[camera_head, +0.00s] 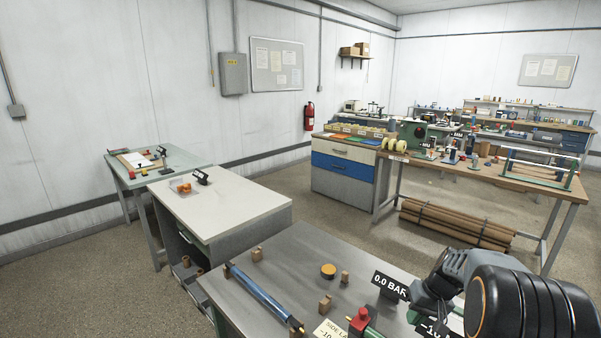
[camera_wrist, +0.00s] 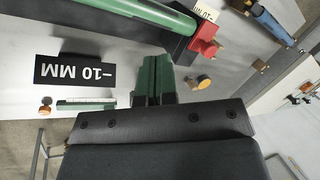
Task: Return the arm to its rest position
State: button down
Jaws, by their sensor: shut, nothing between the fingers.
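My arm (camera_head: 525,305) is folded in at the lower right of the head view, over the right part of the grey metal worktop (camera_head: 270,268). In the wrist view, my gripper (camera_wrist: 154,66) shows two green fingers together with nothing between them. They point toward a long green bar (camera_wrist: 158,14) with a red block (camera_wrist: 204,47) at its end; I cannot tell the gap. The fingertips are not clearly visible in the head view.
A blue bar (camera_head: 262,297), wooden blocks and an orange disc (camera_head: 328,270) lie on the worktop. A black "0.0 BAR" sign (camera_head: 390,287) stands near my arm. A "-10 MM" sign (camera_wrist: 75,73) is left of the fingers. A white-topped cabinet (camera_head: 225,205) stands behind.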

jog(key=s+a+r+t+h, duration=0.1)
jog(key=s+a+r+h, duration=0.1)
jog(key=s+a+r, duration=0.3)
jog(key=s+a+r+n+t+h, duration=0.1)
jog(key=s+a+r+t+h, duration=0.1)
jog(key=s+a+r, duration=0.3)
jog(key=s+a, duration=0.3)
jog(key=s, duration=0.3)
jog(key=shift+r+n+t, duration=0.25)
jog(key=shift+n+t, duration=0.05)
jog(key=shift+s, duration=0.1)
